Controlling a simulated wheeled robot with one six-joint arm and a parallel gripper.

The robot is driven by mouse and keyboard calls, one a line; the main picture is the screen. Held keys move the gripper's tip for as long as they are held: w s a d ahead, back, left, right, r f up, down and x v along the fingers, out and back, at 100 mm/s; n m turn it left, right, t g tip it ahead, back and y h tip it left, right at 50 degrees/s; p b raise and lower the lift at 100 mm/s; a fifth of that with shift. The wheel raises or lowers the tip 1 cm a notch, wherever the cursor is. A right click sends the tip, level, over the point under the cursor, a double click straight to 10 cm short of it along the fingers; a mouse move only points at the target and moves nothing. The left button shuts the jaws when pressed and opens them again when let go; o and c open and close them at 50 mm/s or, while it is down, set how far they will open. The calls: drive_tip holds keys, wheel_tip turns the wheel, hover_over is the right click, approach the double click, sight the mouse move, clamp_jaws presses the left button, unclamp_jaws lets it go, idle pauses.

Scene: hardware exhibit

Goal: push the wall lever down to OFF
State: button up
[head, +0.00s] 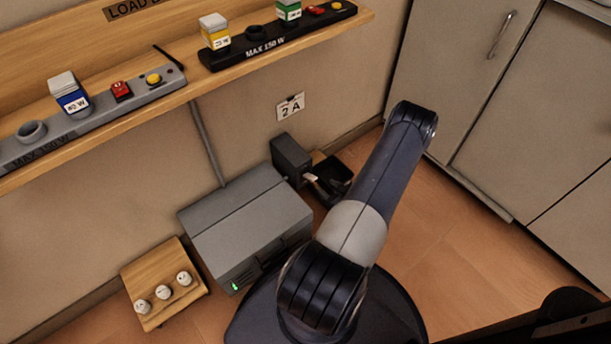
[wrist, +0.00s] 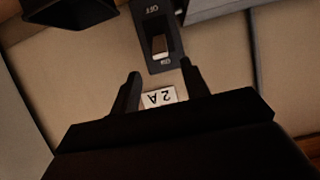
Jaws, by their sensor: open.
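The wall lever (wrist: 160,46) is a short handle with a pale tip and brownish face. It sits in a dark switch plate (wrist: 152,22) on the wall. In the upside-down wrist view, OFF is printed at the picture's top and ON at the bottom; the handle lies nearer ON. In the head view, the dark switch housing (head: 291,157) is below the "2 A" sign (head: 291,107), which also shows in the wrist view (wrist: 160,97). My gripper (wrist: 160,77) is open and empty, its fingers apart on either side, short of the lever.
A grey box (head: 245,225) with a green light stands left of the switch. A wooden shelf (head: 190,92) with power strips runs above. Cabinets (head: 480,100) stand at the right. A wooden block with white knobs (head: 160,290) is lower left.

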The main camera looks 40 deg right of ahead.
sight(311, 176)
drive_tip(key=b+x, duration=0.2)
drive_tip(key=x, duration=0.8)
drive_tip(key=shift+w+f, duration=0.1)
drive_tip(key=shift+w, duration=0.15)
drive_tip(key=shift+c, duration=0.4)
clamp_jaws()
